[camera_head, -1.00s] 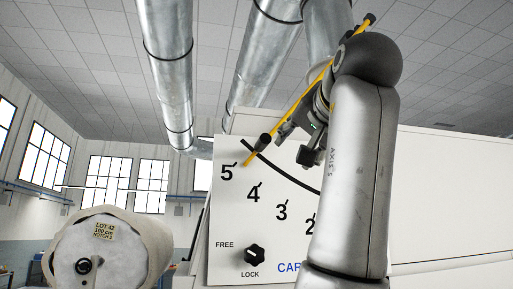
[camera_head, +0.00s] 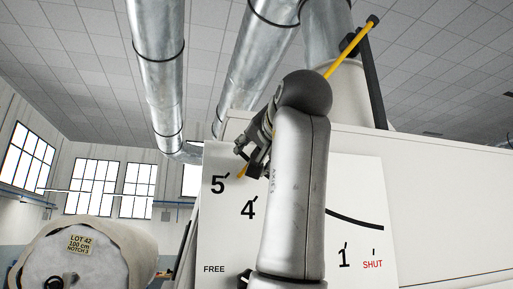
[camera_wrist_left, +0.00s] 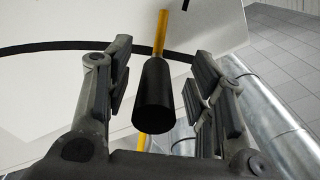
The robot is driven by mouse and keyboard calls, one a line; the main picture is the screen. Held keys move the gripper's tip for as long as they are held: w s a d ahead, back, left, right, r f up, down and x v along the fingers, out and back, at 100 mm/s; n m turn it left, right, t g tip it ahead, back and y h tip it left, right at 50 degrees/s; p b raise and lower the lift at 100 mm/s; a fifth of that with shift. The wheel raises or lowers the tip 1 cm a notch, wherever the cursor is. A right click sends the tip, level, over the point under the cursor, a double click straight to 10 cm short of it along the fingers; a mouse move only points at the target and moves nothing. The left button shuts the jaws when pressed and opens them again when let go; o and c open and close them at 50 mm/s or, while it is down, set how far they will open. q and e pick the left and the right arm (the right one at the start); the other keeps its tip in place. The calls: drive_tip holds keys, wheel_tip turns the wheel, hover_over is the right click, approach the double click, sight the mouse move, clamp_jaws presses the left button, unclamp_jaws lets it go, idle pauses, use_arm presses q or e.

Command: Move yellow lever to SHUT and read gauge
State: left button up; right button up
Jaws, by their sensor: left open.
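The yellow lever (camera_head: 344,62) slants across the white scale panel (camera_head: 352,185). Its lower tip points near the 5 mark. Marks 5, 4, 1 and a red SHUT show; my arm hides those between. My left gripper (camera_head: 250,158) is at the lever's lower end, hiding the black grip in the head view. In the left wrist view the black grip (camera_wrist_left: 153,97) lies between the open fingers of my left gripper (camera_wrist_left: 160,68), with gaps on both sides. My right gripper is not in view. No separate gauge dial can be made out.
A large roll (camera_head: 125,240) with a tag reading LOT 42, 100 cm, NOTCH 3 stands at the left. Metal ducts (camera_head: 157,70) hang overhead. A dark post rises behind the lever's upper end.

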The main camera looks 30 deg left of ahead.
use_arm(q)
drive_tip(key=shift+r, duration=0.15)
drive_tip(key=shift+d, duration=0.1)
drive_tip(key=shift+s+d, duration=0.1)
drive_tip(key=shift+c, duration=0.6)
drive_tip(key=c, duration=1)
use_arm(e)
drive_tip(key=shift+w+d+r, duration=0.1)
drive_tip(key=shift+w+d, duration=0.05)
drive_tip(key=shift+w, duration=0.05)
